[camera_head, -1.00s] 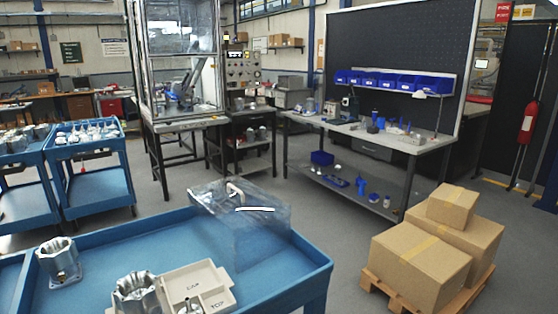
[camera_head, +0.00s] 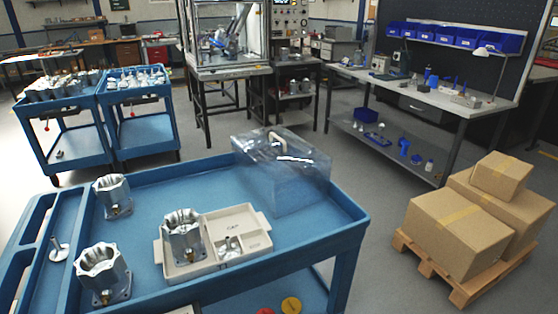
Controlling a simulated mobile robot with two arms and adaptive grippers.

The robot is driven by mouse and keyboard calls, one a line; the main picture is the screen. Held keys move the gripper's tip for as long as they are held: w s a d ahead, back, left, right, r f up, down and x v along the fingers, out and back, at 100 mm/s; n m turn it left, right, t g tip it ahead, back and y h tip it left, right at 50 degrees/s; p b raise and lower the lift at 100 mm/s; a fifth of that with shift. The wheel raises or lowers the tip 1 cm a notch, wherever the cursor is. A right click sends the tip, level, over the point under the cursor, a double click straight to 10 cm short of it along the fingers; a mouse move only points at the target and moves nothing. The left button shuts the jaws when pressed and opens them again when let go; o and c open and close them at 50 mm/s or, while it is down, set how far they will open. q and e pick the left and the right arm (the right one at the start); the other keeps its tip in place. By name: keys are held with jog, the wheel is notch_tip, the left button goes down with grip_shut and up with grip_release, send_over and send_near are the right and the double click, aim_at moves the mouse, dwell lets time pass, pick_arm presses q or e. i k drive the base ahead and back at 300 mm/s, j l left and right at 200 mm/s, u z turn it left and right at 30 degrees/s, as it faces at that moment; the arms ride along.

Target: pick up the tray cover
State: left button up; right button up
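The tray cover (camera_head: 290,176) is a clear, box-shaped lid with a pale handle (camera_head: 277,141) on top. It stands at the far right corner of the blue cart (camera_head: 345,228). A beige compartment tray (camera_head: 258,243) is on the cart in front of the cover, apart from it. One metal housing (camera_head: 183,236) sits in the tray's left part, and small metal parts (camera_head: 229,247) lie in a compartment to its right. Neither of my grippers shows in the head view.
Two more metal housings (camera_head: 113,195) (camera_head: 103,274) stand on the cart's left side, near a small metal valve-like part (camera_head: 59,250). Cardboard boxes (camera_head: 461,236) on a pallet stand on the floor at right. Other blue carts (camera_head: 140,92) and a workbench (camera_head: 425,95) are behind.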

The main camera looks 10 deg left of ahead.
aim_at(287, 174)
jog(key=i+l+z, duration=0.8)
jog(key=i+z, duration=0.3)
jog(key=i+l+z, duration=0.1)
jog(key=i, duration=0.3)
jog(key=i+l+z, duration=0.1)
jog(key=i, duration=0.35)
jog(key=i+u, duration=0.25)
jog(key=u, duration=0.15)
jog(key=i+u, duration=0.25)
jog(key=u, duration=0.15)
jog(key=i+l+u, duration=0.1)
jog(key=u, duration=0.3)
jog(key=i+l, duration=0.05)
jog(key=i, duration=0.05)
